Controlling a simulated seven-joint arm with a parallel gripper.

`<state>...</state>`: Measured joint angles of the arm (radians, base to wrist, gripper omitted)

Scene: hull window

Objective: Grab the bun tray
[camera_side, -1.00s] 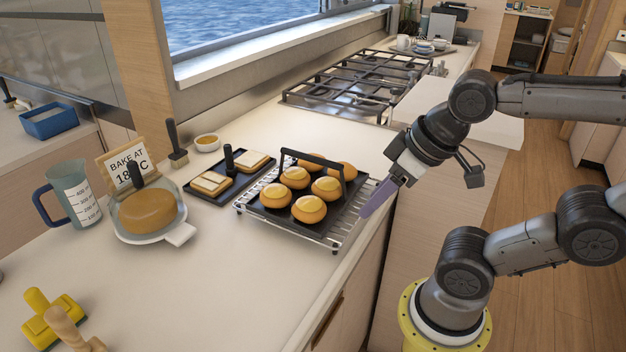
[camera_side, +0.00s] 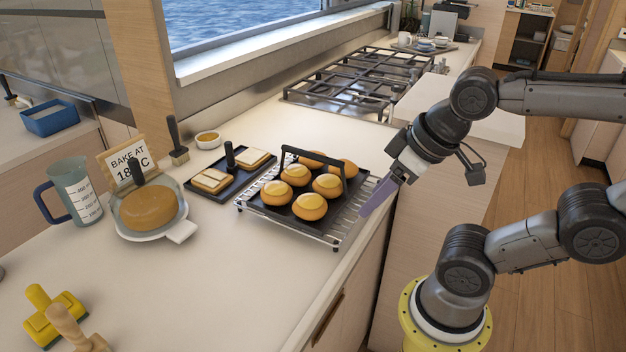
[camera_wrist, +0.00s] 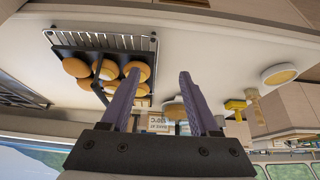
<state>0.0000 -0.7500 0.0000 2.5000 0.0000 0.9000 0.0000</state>
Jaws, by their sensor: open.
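The bun tray (camera_side: 272,208) is dark and holds several golden buns. A black handle (camera_side: 318,161) arches over it. It sits on a wire rack (camera_side: 345,220) near the counter's front edge. In the wrist view the bun tray (camera_wrist: 62,52) shows at the upper left, upside down, with its handle (camera_wrist: 97,72) among the buns. My gripper (camera_side: 368,210) is just right of the tray and rack, apart from the handle. In the wrist view its two purple fingers (camera_wrist: 158,95) are spread with nothing between them.
A second dark tray (camera_side: 222,190) with toast slices lies left of the bun tray. A cake on a plate (camera_side: 150,212), a measuring jug (camera_side: 72,190) and a sign (camera_side: 128,160) stand farther left. A stove (camera_side: 350,82) is behind.

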